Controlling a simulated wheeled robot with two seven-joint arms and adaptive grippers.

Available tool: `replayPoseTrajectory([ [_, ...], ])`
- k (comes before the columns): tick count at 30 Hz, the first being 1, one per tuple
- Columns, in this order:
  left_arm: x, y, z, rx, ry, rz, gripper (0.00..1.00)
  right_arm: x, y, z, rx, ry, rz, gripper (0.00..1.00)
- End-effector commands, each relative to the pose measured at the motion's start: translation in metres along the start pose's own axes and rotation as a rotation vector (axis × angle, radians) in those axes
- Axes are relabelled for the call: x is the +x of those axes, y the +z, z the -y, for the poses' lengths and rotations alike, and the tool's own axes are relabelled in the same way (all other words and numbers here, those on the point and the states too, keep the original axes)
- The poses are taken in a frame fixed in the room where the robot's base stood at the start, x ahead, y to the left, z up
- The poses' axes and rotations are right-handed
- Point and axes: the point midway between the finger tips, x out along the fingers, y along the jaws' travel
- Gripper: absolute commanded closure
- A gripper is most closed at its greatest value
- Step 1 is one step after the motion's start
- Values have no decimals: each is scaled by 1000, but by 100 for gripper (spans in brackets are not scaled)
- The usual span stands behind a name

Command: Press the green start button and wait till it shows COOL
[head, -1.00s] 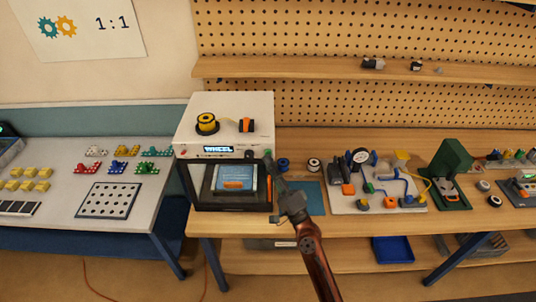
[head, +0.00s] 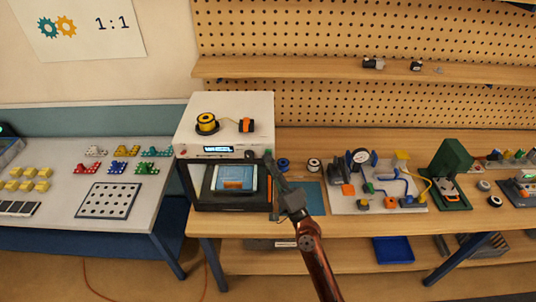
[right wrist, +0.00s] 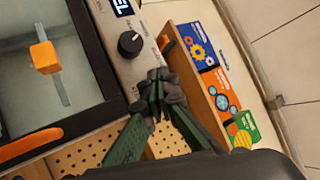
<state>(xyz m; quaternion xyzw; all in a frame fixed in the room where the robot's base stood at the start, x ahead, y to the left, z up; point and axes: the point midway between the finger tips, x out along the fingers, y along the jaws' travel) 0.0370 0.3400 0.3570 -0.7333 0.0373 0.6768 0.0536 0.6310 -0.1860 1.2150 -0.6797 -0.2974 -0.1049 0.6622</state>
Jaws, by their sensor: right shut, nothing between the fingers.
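A white and black 3D printer (head: 225,112) stands on the wooden bench. Its front panel carries a small lit display (head: 218,149) and a black knob (right wrist: 131,43). The display text is too small to read in the head view; in the right wrist view its cut-off end shows "EL" (right wrist: 122,6). My right gripper (head: 267,163) is shut and empty, with its tips at the right end of the panel. The tips also show in the right wrist view (right wrist: 157,78), just beyond the knob. I cannot make out the green start button; the fingers may hide it. My left gripper is out of view.
A yellow spool (head: 206,123) sits on the printer. A blue mat (head: 313,198), small spools and a pale board (head: 375,203) of parts lie to the right. A grey table (head: 150,190) stands at the left.

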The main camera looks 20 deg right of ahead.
Motion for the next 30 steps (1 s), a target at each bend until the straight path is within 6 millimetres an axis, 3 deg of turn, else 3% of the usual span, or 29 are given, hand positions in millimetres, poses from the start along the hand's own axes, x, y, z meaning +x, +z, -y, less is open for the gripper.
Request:
replayPoseTrajectory([
  [17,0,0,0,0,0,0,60,2,-2,-1,-1,-1,-1,100],
  [30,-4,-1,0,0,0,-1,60,-10,7,8,0,0,0,100],
])
